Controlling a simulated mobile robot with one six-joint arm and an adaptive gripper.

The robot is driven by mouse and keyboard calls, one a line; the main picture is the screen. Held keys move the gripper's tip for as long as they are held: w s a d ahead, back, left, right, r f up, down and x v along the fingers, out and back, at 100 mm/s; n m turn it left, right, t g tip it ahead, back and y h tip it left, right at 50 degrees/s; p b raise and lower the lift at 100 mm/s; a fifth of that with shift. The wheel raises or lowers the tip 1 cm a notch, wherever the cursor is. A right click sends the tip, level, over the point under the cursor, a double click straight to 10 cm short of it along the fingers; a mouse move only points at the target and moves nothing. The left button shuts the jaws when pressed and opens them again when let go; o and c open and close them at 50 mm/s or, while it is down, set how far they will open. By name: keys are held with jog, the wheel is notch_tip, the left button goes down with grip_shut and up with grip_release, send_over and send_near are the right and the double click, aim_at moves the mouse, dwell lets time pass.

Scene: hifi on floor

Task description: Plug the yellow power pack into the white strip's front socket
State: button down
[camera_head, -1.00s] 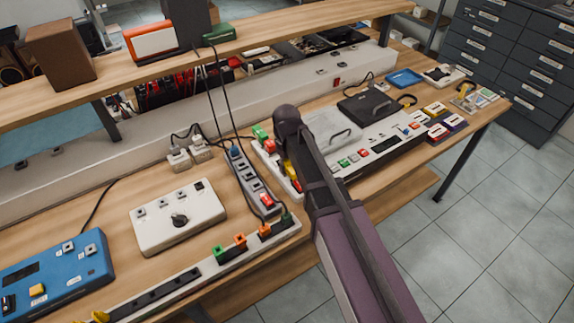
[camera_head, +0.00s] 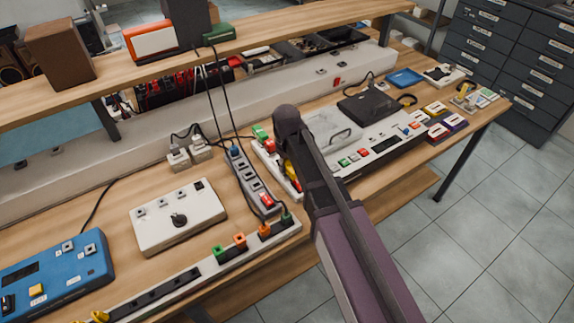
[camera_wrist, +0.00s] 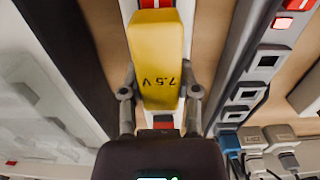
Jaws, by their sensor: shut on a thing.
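The yellow power pack (camera_wrist: 157,60), marked 7.5 V, sits between the two fingers of my gripper (camera_wrist: 160,98) in the wrist view. My gripper is shut on it. In the head view part of the yellow pack (camera_head: 291,171) shows beside my dark wrist, which hides the fingers. The white strip (camera_head: 262,154) runs under the pack, with a green and a red plug at its back end. In the wrist view the pack lies over the strip and covers its front socket. Red parts show beyond both ends of the pack. I cannot tell whether its prongs are in.
A grey strip (camera_head: 248,180) with a lit red switch lies close to the left; it also shows in the wrist view (camera_wrist: 250,75). A clear-lidded case (camera_head: 330,128) and a white panel (camera_head: 385,148) lie to the right. A white box with a knob (camera_head: 178,217) stands farther left.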

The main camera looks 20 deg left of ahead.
dwell(0.9)
jog(key=shift+c, duration=1.3)
grip_release()
jog(key=shift+r, duration=0.1)
notch_tip(320, 180, up, 10)
jog(key=p, duration=1)
jog(key=s+a+r+m+p, duration=0.3)
jog(key=s+a, duration=0.1)
jog(key=a, duration=0.2)
jog(key=shift+s+a+m, duration=0.15)
jog(key=shift+a+m, duration=0.15)
jog(key=shift+r+p, duration=0.2)
jog(key=shift+p, duration=0.1)
jog(key=shift+r+p, duration=2.8)
jog(key=shift+p, duration=0.05)
